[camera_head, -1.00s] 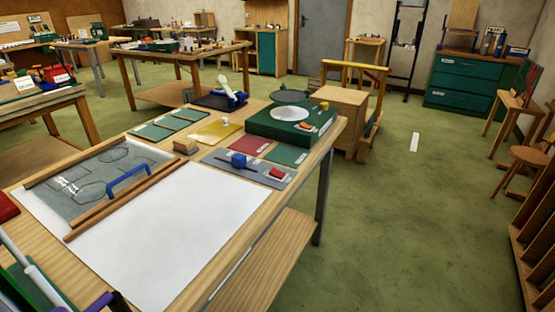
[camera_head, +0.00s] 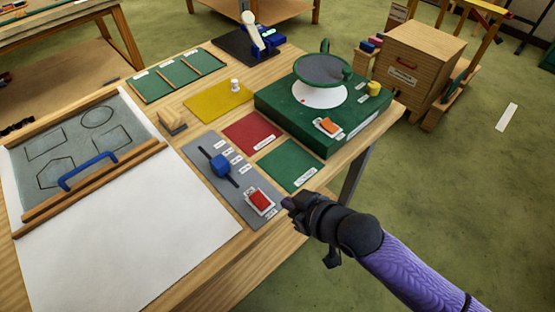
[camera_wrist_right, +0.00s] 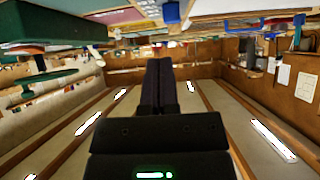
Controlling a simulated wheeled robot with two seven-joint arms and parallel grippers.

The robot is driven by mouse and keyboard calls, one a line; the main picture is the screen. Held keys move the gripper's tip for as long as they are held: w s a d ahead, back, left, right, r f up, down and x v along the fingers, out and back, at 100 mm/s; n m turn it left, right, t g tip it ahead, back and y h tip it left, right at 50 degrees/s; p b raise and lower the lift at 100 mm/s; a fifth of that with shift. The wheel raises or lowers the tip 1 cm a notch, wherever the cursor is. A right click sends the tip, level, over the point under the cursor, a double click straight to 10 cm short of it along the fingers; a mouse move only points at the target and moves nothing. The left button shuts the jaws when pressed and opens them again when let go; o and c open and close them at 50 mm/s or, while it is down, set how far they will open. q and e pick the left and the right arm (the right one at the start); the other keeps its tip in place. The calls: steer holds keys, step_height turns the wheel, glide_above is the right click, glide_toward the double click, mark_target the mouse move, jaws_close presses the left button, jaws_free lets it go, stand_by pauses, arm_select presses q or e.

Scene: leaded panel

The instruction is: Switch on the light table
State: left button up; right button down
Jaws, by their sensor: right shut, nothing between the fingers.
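The grey control strip (camera_head: 218,165) carries a blue slider knob (camera_head: 220,165) and a red rocker switch (camera_head: 260,200) in a white frame. It lies along the right edge of a large white panel (camera_head: 150,230), probably the light table's surface. I cannot tell whether it is lit. My right gripper (camera_head: 290,203) is shut and empty, just right of the red switch, by the table's front edge. A small gap shows between them. In the right wrist view its dark fingers (camera_wrist_right: 158,85) are together. My left gripper is out of view.
A green box (camera_head: 325,110) with a round plate and an orange switch (camera_head: 328,127) stands behind the gripper. Red (camera_head: 251,133) and green (camera_head: 290,165) mats lie near the strip. A blue handle (camera_head: 88,168) and wooden rails lie left. Open floor lies right.

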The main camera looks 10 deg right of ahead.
steer(key=b, duration=0.4)
glide_above(262, 202)
steer(key=f, duration=0.4)
steer(key=shift+s+d+f, duration=0.3)
steer(key=shift+s+f, duration=0.1)
steer(key=f, duration=0.2)
steer(key=shift+w+a+f+b, duration=0.25)
steer(key=shift+w+f+b, duration=0.05)
steer(key=shift+w+b, duration=0.1)
steer(key=shift+f, duration=0.6)
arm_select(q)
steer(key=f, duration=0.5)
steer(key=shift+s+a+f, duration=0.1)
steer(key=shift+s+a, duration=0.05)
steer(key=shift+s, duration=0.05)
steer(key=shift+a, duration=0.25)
